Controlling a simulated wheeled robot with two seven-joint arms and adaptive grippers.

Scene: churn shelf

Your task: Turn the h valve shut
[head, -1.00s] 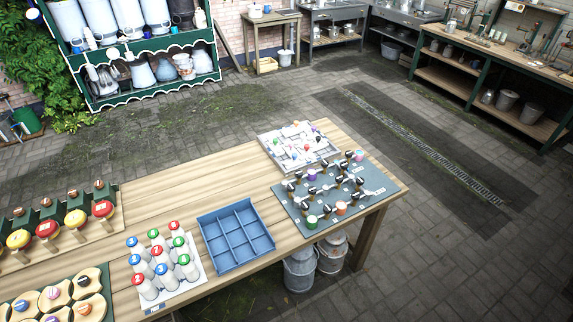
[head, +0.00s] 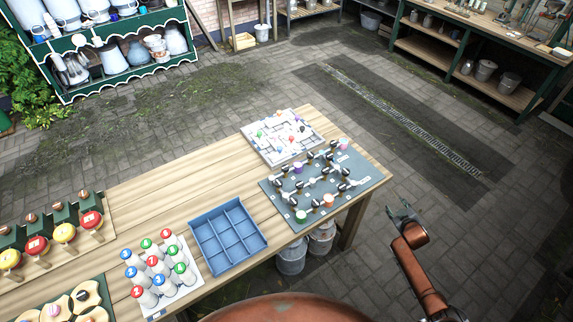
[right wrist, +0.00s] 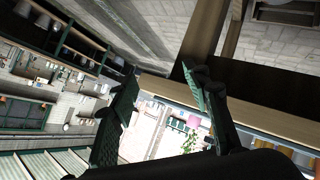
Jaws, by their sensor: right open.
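A grey-green board (head: 273,191) with several small valves stands on the right end of the wooden table in the head view. The valves have dark handles, and a few coloured caps show, among them a green cap (head: 301,216), an orange cap (head: 328,200) and a purple cap (head: 298,169). The labels are too small to read, so I cannot tell which valve is h. My right gripper (head: 398,207) is open and empty, right of the table's edge and apart from the board. Its two fingers (right wrist: 158,82) stand wide apart in the right wrist view. My left gripper is out of view.
A white maze-like tray (head: 262,152) lies behind the board. A blue divided tray (head: 196,236) and a rack of numbered bottles (head: 157,262) stand left of it. Metal churns (head: 291,258) stand below the table. The paved floor right of the table is clear.

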